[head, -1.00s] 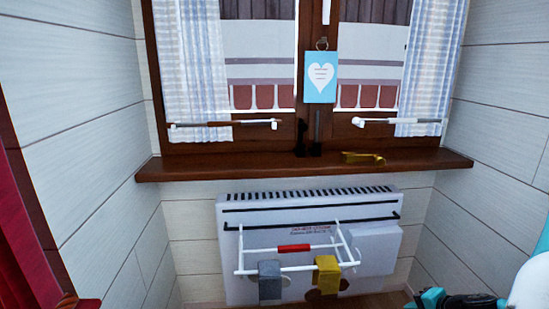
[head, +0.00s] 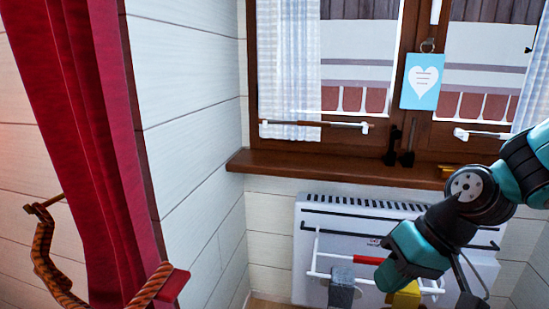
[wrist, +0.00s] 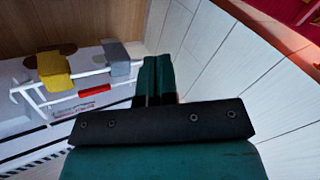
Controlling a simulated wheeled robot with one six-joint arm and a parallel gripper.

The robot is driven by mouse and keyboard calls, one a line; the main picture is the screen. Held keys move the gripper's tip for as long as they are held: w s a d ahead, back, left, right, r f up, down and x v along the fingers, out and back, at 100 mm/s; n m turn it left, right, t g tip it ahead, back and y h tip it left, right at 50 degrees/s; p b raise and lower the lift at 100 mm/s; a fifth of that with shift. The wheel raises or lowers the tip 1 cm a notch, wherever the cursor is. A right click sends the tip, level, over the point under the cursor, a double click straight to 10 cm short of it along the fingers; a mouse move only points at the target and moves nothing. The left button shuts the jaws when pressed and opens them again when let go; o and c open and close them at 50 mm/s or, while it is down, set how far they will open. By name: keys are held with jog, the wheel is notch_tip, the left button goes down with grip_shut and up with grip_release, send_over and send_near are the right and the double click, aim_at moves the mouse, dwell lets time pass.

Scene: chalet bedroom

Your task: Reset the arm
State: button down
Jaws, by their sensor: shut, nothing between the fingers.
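My arm, teal and black, comes in from the right in the head view and crosses in front of the radiator (head: 320,215). My gripper (wrist: 157,62) shows in the wrist view with its two teal fingers together and nothing between them. In the head view I cannot clearly make out the fingertips. In the wrist view the fingers stand in front of the white wall and beside the radiator rack, apart from the cloths.
A white rack on the radiator holds a grey cloth (head: 341,287) and a yellow cloth (head: 404,298). The wooden sill (head: 330,167) juts out above. A red curtain (head: 95,150) with a rope tieback (head: 48,262) hangs at left. White plank walls stand close by.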

jog(key=s+a+r+n+g+h, duration=0.1)
jog(key=s+a+r+n, duration=0.2)
jog(key=s, duration=0.3)
jog(key=s+a+r+n+g+h, duration=0.1)
jog(key=s+a+r+n, duration=0.2)
jog(key=s, duration=0.3)
notch_tip(320, 180, up, 30)
jog(key=p, duration=2.9)
jog(key=shift+w+f+m, duration=0.15)
jog(key=shift+w+m, duration=0.15)
jog(key=shift+d, duration=0.1)
